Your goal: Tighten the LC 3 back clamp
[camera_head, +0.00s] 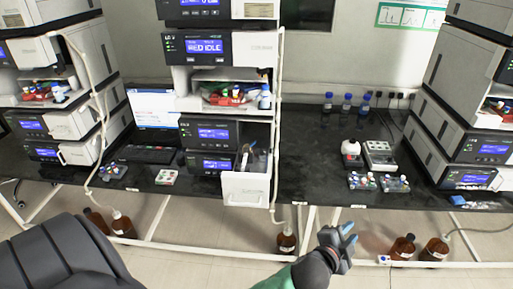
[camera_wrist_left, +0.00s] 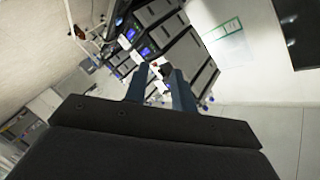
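The middle instrument stack carries a small label that seems to read LC 3 and a "RED IDLE" display (camera_head: 204,47). Low in this stack a white drawer (camera_head: 246,191) stands pulled out. Small column parts (camera_head: 245,160) show at its top, too small to tell the front clamp from the back clamp or how tight either is. My left gripper (camera_head: 349,236) is in front of the bench, low and to the right of the drawer, well apart from it. In the left wrist view its two blue fingers (camera_wrist_left: 160,88) are spread with nothing between them. My right gripper is not in view.
Vial trays (camera_head: 378,182) and a white box (camera_head: 379,155) sit on the black bench right of the drawer. Another stack (camera_head: 462,120) stands at the right, one at the left. Brown bottles (camera_head: 403,247) stand below the bench. Bare bench (camera_head: 315,160) lies right of the drawer.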

